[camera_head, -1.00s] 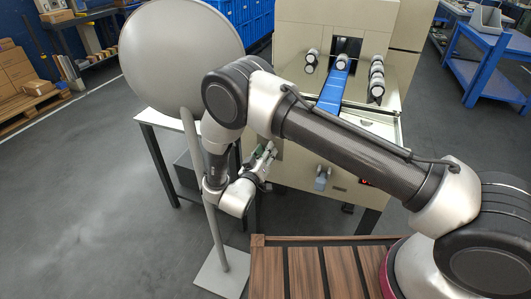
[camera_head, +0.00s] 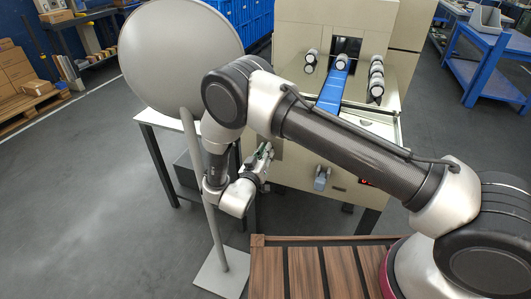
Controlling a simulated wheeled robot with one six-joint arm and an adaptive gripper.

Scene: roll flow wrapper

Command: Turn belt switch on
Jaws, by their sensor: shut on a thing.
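My gripper (camera_head: 266,153) is at the left end of the front face of the cream wrapper machine (camera_head: 299,168). Its fingers are closed at a small control there, which I take to be the belt switch; the fingers hide it almost wholly, so its position cannot be read. A grey knob (camera_head: 321,178) sits on the same front face, to the right of my gripper and apart from it. The blue belt (camera_head: 333,92) runs along the machine's top.
A large grey disc (camera_head: 180,55) on a thin pole (camera_head: 202,205) stands left of my arm, very close to it in the picture. A small red light (camera_head: 363,181) shows on the machine's front. A blue workbench (camera_head: 492,70) stands at the right. Open floor lies at the left.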

